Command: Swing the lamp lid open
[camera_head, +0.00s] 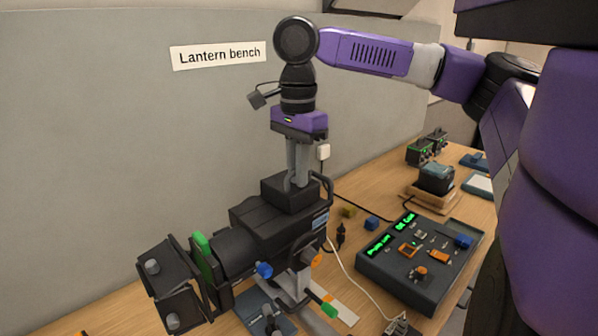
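The lamp (275,222) is a black lantern on a stand on the wooden bench, its front with dark flaps facing the lower left. A raised black block (276,193) sits on top of its housing; I cannot tell for sure whether this is the lid, and no open gap shows. My gripper (297,183) points straight down, its grey fingertips at the top of this block. The tips are partly hidden against it, so I cannot tell whether they touch or grip it.
A green tab (202,243) and black flaps (170,285) stick out at the lamp's front. A dark control console (420,262) with green displays stands to the right. A white cable (352,272) runs between them. A grey wall with a "Lantern bench" sign (218,56) stands behind.

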